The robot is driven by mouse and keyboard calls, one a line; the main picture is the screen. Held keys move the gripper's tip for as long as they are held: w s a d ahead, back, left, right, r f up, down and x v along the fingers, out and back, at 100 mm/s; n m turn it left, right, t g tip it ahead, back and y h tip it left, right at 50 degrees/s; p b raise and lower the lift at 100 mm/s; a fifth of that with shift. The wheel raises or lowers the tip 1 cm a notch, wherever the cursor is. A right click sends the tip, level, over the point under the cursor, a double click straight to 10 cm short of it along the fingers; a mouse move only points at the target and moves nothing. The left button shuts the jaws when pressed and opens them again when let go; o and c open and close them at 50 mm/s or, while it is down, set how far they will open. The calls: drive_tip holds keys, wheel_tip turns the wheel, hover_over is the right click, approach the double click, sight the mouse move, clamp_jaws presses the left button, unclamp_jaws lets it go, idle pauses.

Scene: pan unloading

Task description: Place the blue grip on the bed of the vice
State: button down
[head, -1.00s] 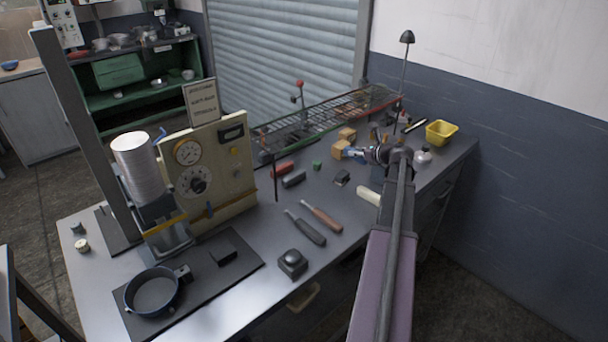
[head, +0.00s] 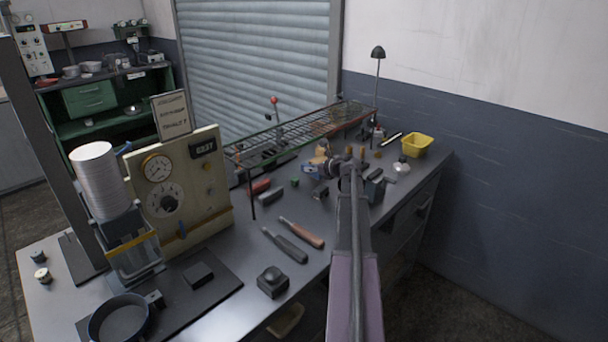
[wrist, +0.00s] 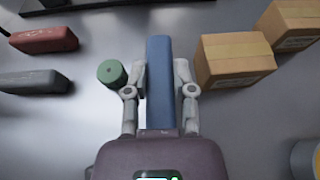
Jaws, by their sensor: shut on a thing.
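The blue grip (wrist: 160,85) is held upright in the wrist picture between the two fingers of my gripper (wrist: 160,88), which is shut on it.
A green cylinder (wrist: 112,73) is close left of the fingers, cardboard boxes (wrist: 235,60) close right. Red (wrist: 44,38) and grey (wrist: 35,80) blocks lie farther left. A wire rack (head: 290,135) runs along the back; a yellow bin (head: 417,145) stands at the far right.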

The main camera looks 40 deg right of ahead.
drive_tip(key=shift+w, duration=0.1)
drive_tip(key=shift+f+b+x, duration=0.25)
drive_tip(key=shift+b+x, duration=0.45)
drive_tip(key=shift+x, duration=0.45)
drive_tip(key=shift+f+b+x, duration=0.2)
drive_tip(key=shift+b+x, duration=0.5)
drive_tip(key=shift+x, duration=0.45)
drive_tip(key=shift+s+d+f, duration=0.1)
drive_tip(key=shift+s+f, duration=0.1)
drive_tip(key=shift+s, duration=0.05)
drive_tip(key=shift+c, duration=2.2)
unclamp_jaws()
drive_tip(key=shift+r, duration=0.2)
drive_tip(key=shift+s+r, duration=0.1)
drive_tip(key=p+v, duration=0.4)
drive_tip(key=v, duration=0.7)
drive_tip(key=shift+s+p, duration=0.3)
drive_tip(key=shift+s, duration=0.1)
